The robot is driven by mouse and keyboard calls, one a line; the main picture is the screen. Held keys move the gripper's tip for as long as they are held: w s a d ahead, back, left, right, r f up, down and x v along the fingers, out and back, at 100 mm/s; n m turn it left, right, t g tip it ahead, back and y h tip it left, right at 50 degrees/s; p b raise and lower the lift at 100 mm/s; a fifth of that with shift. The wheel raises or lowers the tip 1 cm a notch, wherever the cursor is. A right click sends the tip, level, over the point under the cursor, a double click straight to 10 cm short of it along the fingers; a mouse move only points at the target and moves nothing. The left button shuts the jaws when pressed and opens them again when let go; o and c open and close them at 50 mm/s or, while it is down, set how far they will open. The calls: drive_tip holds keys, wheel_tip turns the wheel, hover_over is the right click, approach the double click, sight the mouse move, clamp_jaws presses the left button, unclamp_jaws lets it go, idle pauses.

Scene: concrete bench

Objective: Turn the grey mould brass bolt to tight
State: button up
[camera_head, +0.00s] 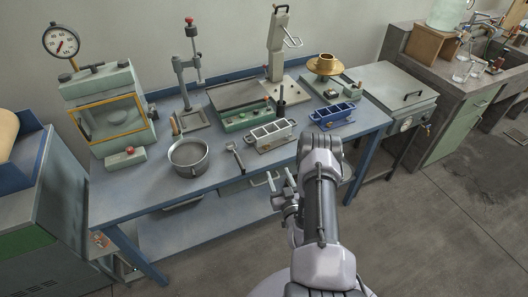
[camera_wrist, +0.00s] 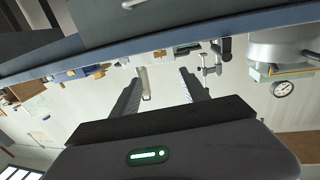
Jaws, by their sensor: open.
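The grey mould (camera_head: 270,136), a long block with several open compartments, sits on the blue bench near its front edge in the head view. Its brass bolt is too small to make out clearly, so I cannot tell how far it is turned. My gripper (camera_head: 279,179) is in front of the bench edge, below and apart from the grey mould in the picture. In the wrist view my gripper (camera_wrist: 161,73) has its two dark fingers spread, with nothing between them.
A similar blue mould (camera_head: 333,114) stands to the right. A metal pot (camera_head: 189,157) and a small trowel-like tool (camera_head: 236,155) lie to the left. A green scale-like device (camera_head: 246,117) stands behind. The bench (camera_head: 135,198) has bare room at its front left.

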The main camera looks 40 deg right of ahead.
sight(266, 145)
drive_tip(key=b+x, duration=0.3)
drive_tip(key=x, duration=1.2)
drive_tip(key=shift+a, duration=0.2)
clamp_jaws()
drive_tip(key=shift+w+a+f+m+g+h+b, duration=0.15)
drive_tip(key=shift+m+g+h+b, duration=0.2)
drive_tip(key=shift+h, duration=0.2)
drive_tip(key=shift+w+a+r+m+g+h+b, duration=0.15)
drive_tip(key=shift+m+g+h+b, duration=0.15)
drive_tip(key=shift+m+h, duration=0.2)
drive_tip(key=shift+s+m+g+h+b, duration=0.15)
drive_tip(key=shift+m+g+h+b, duration=0.2)
drive_tip(key=shift+m+g+h, duration=0.45)
drive_tip(key=shift+n+t, duration=0.25)
unclamp_jaws()
